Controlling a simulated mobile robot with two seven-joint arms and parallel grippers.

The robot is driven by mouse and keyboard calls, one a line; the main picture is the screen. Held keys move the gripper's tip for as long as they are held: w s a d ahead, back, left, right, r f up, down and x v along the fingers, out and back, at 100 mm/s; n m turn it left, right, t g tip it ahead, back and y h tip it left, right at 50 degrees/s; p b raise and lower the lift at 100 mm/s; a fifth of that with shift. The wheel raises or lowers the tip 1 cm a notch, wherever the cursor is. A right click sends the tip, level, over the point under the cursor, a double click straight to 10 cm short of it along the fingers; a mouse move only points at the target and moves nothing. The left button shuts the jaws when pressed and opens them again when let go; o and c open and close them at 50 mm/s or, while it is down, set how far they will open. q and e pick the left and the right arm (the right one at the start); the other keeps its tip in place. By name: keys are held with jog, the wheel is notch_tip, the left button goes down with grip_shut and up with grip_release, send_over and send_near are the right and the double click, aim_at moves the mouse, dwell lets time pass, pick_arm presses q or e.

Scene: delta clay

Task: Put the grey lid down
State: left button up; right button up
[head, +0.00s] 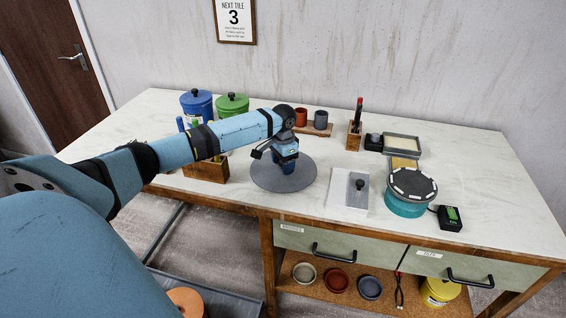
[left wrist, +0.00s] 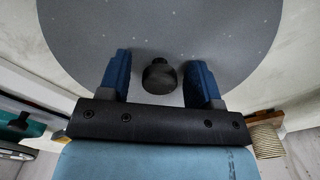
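The grey lid (head: 262,179) is a wide round disc that looks to lie flat on the worktop, left of its middle. It also fills the upper part of the left wrist view (left wrist: 215,35), where its black knob (left wrist: 160,77) shows. My left gripper (head: 285,167) is above the lid, pointing down. In the left wrist view its two blue fingers (left wrist: 160,82) stand apart on either side of the knob, with a gap on each side. In the head view the gripper hides the knob. My right gripper is in neither view.
Right of the lid are a white board with a knobbed grey plate (head: 358,187), a teal round stand (head: 405,207) and a small black device (head: 450,218). A wooden tool box (head: 206,170) stands left. Blue (head: 197,105) and green (head: 232,106) tubs and cups (head: 320,120) stand behind.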

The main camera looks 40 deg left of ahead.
pick_arm(q)
notch_tip(320, 180, up, 12)
jog(key=shift+r, duration=0.15)
dwell(0.4)
dwell(0.5)
